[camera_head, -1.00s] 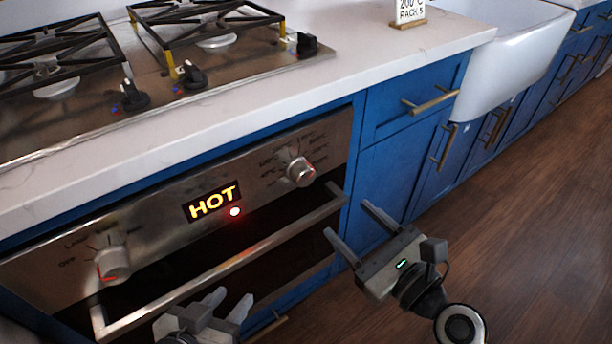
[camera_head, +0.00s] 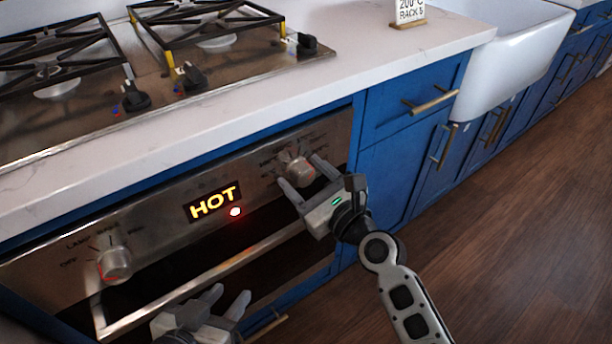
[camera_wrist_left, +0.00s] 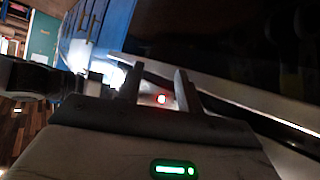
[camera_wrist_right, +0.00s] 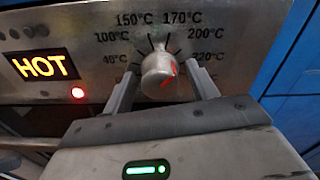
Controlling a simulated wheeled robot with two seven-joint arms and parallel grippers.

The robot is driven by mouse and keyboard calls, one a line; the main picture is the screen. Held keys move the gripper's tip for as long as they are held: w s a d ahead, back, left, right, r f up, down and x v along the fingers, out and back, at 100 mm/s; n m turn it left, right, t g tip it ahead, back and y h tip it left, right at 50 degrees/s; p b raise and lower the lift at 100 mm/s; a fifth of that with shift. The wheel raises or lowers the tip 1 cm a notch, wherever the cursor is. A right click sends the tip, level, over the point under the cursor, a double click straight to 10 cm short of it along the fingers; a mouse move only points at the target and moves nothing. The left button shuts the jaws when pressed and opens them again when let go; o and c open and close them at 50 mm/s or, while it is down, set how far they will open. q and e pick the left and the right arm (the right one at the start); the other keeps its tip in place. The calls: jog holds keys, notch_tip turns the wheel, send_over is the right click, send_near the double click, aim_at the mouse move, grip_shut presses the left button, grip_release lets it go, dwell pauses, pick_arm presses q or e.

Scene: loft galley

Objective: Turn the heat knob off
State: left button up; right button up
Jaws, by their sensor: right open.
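The heat knob (camera_head: 300,170) is a silver dial at the right of the oven panel. In the right wrist view the heat knob (camera_wrist_right: 157,69) has a red mark on its right side and printed temperatures around it. My right gripper (camera_head: 302,172) is open, with one finger on each side of the knob. A gap shows between the fingers and the knob; contact is not clear. My left gripper (camera_head: 227,297) is open and empty, low in front of the oven door. A second knob (camera_head: 114,264) with a red mark sits at the panel's left, by OFF and LAMP labels.
The lit HOT display (camera_head: 213,203) and a red light (camera_head: 235,211) sit between the knobs. The oven handle (camera_head: 190,292) runs below the panel. The counter edge (camera_head: 200,121) overhangs above. Blue cabinets (camera_head: 395,185) stand to the right, with open floor (camera_head: 510,230) before them.

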jog(key=shift+c, duration=0.2)
jog(key=c, duration=0.9)
jog(key=shift+c, duration=0.2)
